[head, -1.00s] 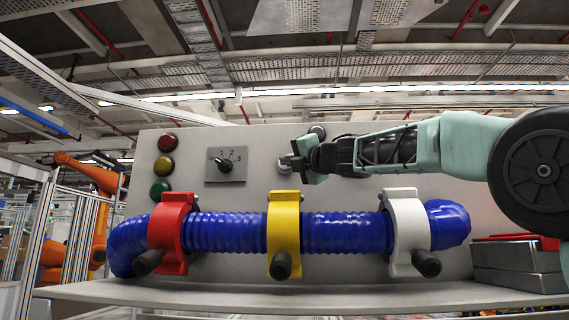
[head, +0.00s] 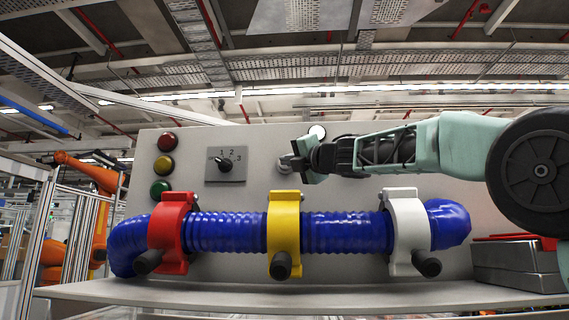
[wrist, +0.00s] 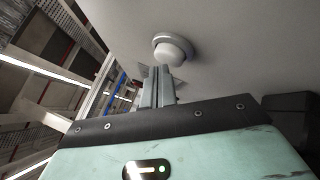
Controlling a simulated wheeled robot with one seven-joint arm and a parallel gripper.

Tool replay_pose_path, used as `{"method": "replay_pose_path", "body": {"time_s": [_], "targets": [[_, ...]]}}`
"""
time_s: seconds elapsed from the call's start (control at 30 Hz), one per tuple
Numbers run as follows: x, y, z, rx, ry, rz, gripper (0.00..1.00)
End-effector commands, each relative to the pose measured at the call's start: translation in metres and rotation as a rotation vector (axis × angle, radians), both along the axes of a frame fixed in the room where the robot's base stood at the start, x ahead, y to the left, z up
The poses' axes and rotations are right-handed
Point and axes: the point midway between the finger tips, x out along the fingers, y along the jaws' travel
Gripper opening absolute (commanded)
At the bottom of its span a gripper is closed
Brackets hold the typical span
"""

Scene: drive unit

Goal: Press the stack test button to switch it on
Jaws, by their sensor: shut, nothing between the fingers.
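A grey round button (head: 285,168) sits on the upright beige panel (head: 340,235), largely hidden behind my fingertips. My gripper (head: 292,162) is shut and empty, its tips at the button; I cannot tell for certain whether they touch it. Just above and right of it, a round lamp (head: 317,131) glows white. In the wrist view, my shut fingers (wrist: 160,72) point at the panel, and a white dome in a grey ring (wrist: 172,48), probably that lamp, stands just beyond them. No label can be read.
A rotary dial (head: 225,163) and red, yellow and green lamps (head: 161,190) are left of my gripper. Below runs a blue corrugated hose (head: 345,232) in red, yellow and white clamps (head: 409,225). Grey cases (head: 515,262) lie at right.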

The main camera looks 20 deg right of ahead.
Motion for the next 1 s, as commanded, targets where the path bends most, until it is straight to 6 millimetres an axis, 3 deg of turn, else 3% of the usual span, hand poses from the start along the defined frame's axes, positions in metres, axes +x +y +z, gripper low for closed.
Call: {"method": "replay_pose_path", "body": {"time_s": [0.2, 0.57, 1.0], "targets": [[-0.011, 0.005, -0.001, -0.001, -0.001, 0.001, 0.0], [-0.013, 0.006, -0.001, 0.0, 0.0, 0.001, 0.0], [-0.051, 0.021, -0.001, 0.002, -0.001, 0.002, 0.0]]}}
